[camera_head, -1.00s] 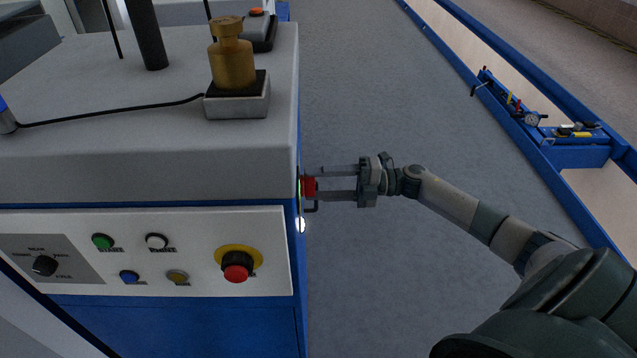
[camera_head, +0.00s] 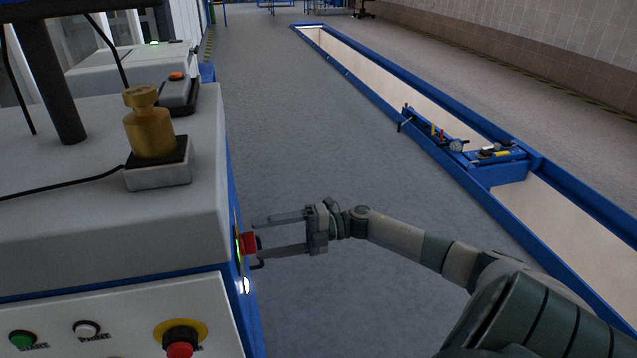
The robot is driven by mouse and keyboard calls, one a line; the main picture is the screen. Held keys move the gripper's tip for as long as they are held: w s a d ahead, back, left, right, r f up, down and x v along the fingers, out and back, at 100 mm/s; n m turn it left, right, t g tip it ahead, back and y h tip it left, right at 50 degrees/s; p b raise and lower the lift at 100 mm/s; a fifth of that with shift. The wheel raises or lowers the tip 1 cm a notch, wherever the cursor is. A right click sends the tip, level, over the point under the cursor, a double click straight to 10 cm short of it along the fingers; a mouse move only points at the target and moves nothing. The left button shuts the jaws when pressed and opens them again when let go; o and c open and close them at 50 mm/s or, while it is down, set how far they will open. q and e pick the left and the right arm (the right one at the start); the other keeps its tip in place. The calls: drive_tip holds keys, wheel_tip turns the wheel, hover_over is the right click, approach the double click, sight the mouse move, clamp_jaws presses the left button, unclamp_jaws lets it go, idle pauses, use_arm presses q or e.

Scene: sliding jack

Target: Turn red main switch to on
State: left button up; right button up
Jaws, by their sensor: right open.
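The red main switch (camera_head: 248,243) is on the right side face of the blue and white machine (camera_head: 150,230). A bit of its yellow-green plate shows behind it, and a dark part hangs just below it. My right gripper (camera_head: 256,237) is open, its two fingers pointing left toward the switch. The upper fingertip is above the switch and the lower one is just below it. I cannot tell if they touch it. The switch's face and its marked position are hidden from this angle. My left gripper is out of view.
The machine's front panel has a red emergency button (camera_head: 180,348), a green button (camera_head: 22,341) and a white button (camera_head: 86,328). A brass weight (camera_head: 150,130) stands on its top. A blue-edged pit with a blue jack (camera_head: 470,150) lies to the right. Grey floor between is clear.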

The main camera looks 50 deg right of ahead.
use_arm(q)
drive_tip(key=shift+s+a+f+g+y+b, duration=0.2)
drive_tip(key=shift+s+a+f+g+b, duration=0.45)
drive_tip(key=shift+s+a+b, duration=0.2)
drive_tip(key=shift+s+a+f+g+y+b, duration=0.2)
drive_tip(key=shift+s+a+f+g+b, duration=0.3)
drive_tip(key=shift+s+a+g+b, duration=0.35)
use_arm(e)
drive_tip(key=v, duration=1.5)
drive_tip(key=shift+d, duration=0.2)
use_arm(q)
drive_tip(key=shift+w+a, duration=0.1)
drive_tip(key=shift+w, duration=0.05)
